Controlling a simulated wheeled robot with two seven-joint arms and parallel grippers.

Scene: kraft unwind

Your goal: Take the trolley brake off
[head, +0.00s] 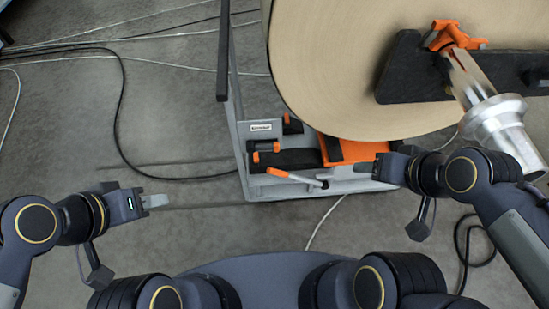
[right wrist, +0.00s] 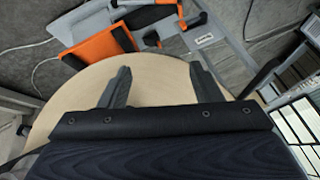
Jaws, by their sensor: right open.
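The trolley (head: 243,140) is a grey metal frame under a large brown kraft roll (head: 330,65). At its front edge a lever with an orange handle and a pale metal end (head: 297,179) sticks out; I take it for the brake, but its setting is unclear. My left gripper (head: 156,201) hangs over the floor left of the trolley, apart from it; its fingers overlap, so its opening is unclear. My right gripper (head: 380,167) is by the trolley's front right corner, right of the lever. In the right wrist view its two fingers (right wrist: 163,88) are spread with nothing held, the roll behind them.
An orange plate (head: 352,152) and black clamps with orange ends (head: 268,152) sit on the trolley's front. A black arm (head: 430,75) with a silver spindle (head: 497,115) and orange clamp overhangs the right. Cables (head: 120,110) cross the floor at left.

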